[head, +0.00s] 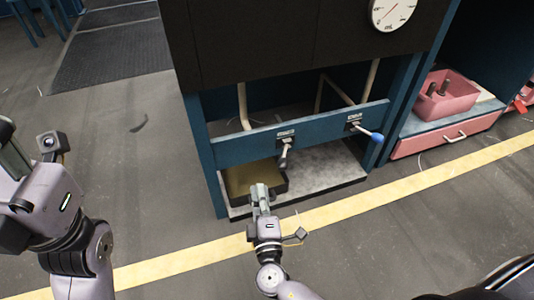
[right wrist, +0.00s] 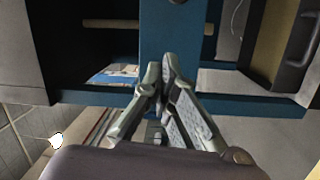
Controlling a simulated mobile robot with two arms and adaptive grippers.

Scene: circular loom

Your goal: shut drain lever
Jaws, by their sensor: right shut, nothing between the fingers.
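Two levers are mounted on the blue crossbar (head: 235,148) of the machine in the head view. The left lever (head: 284,156) has a grey handle that hangs down from its plate. The right lever (head: 368,133) has a blue knob and points down to the right. Their labels are too small to read, so I cannot tell which is the drain lever. My right gripper (head: 260,194) is shut and empty, below and left of the grey lever and apart from it. Its closed fingertips (right wrist: 164,72) show before blue frame in the right wrist view. My left gripper (head: 12,155) is partly cut off at the left edge.
A dark-rimmed tray (head: 282,188) with a tan inside sits under the crossbar. A round gauge (head: 393,9) is on the dark panel above. A pink bin (head: 448,97) stands on a bench at right. The floor in front, with a yellow stripe (head: 190,258), is clear.

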